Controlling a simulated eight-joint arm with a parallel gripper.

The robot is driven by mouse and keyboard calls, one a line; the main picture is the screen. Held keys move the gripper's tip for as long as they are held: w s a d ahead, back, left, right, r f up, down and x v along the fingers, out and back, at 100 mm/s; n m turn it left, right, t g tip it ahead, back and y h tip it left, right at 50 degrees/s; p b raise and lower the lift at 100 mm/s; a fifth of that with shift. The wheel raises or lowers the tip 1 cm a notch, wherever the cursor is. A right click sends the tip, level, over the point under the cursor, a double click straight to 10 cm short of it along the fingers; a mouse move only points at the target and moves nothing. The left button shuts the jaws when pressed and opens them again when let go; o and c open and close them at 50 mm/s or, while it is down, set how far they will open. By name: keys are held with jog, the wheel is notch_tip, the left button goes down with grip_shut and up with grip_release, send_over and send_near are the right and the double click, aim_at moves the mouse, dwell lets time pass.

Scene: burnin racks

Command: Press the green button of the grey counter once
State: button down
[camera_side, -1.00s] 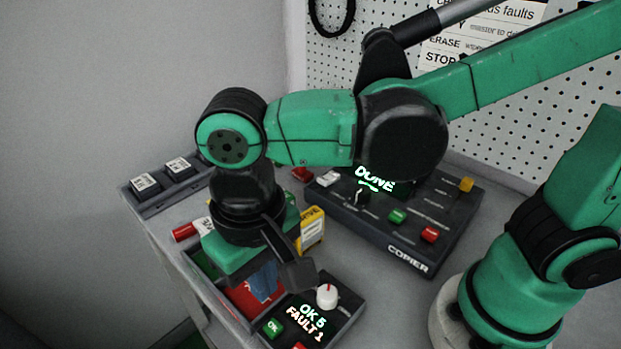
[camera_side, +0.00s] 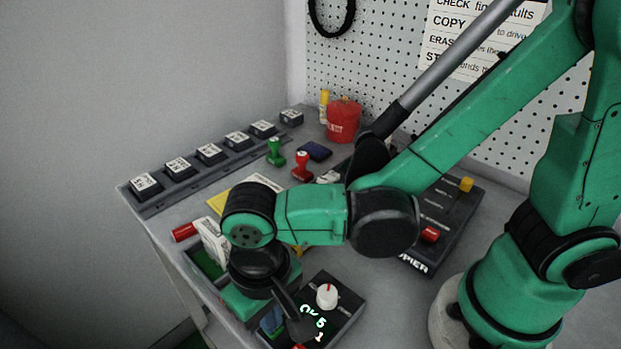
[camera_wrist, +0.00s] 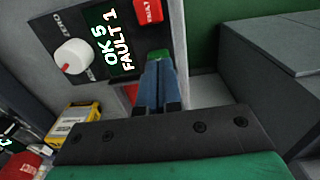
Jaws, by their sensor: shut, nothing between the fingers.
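The grey counter (camera_side: 345,301) is a dark grey box with a white knob (camera_side: 327,296) near the front edge of the table. In the wrist view its lit display (camera_wrist: 114,42) reads OK 5, FAULT 1. In the side view my gripper (camera_side: 272,321) is low over the counter's left end.
The counter's red button (camera_wrist: 148,10) lies beside the display. The copier (camera_side: 445,215) stands behind, partly hidden by my arm.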

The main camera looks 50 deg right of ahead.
jog(key=shift+f, duration=0.95)
notch_tip(320, 180, up, 14)
jog(key=shift+r, duration=0.2)
dwell(0.7)
jog(key=w+d+f+t, duration=0.1)
jog(key=w+d+t, duration=0.1)
jog(key=d, duration=0.7)
jog(key=w+d+f+t, duration=0.2)
jog(key=d+t, duration=0.3)
jog(key=d, duration=0.4)
jog(key=shift+w+d, duration=0.35)
jog(key=shift+w, duration=0.35)
